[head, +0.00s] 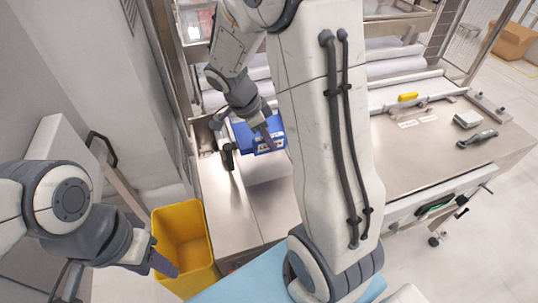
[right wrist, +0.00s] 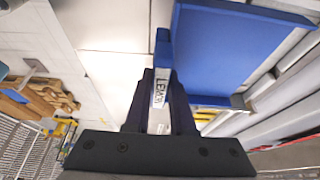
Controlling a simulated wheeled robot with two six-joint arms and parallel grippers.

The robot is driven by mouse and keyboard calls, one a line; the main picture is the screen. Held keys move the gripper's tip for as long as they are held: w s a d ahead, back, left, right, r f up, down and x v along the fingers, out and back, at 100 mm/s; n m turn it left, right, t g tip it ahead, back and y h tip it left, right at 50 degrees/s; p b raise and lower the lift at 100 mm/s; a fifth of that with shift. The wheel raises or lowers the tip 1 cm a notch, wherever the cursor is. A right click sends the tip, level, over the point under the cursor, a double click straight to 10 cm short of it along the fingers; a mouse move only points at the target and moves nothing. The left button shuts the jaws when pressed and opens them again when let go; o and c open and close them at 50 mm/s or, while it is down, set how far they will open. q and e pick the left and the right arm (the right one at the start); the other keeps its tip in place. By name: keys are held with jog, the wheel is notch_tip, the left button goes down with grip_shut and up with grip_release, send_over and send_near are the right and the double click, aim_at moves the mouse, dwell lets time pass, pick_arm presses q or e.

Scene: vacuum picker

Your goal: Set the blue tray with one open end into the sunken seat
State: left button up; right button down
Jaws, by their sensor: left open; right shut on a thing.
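The blue tray (head: 246,137) is in the grasp of my right gripper (head: 266,134), over the steel counter near the middle of the head view. In the right wrist view the tray (right wrist: 215,50) shows a flat blue face, raised walls and a lettered label. My right gripper (right wrist: 160,95) is shut on one wall of it. A pale flat area (head: 270,170) shows just below the tray; I cannot tell whether this is the sunken seat, nor the tray's height above it. My left gripper (head: 163,262) is open and empty, at the lower left beside the yellow bin.
The yellow bin (head: 184,240) stands on the floor left of the steel counter (head: 232,205). My right arm hides the counter's middle. A yellow item (head: 408,97) and a dark-handled tool (head: 478,138) lie on the right worktop. White rollers (head: 395,65) run behind.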

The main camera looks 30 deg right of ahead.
aim_at(266, 152)
jog(key=shift+f, duration=3.4)
jog(key=shift+f, duration=0.2)
jog(key=c, duration=0.8)
grip_release()
jog(key=shift+o, duration=0.2)
jog(key=shift+r, duration=0.1)
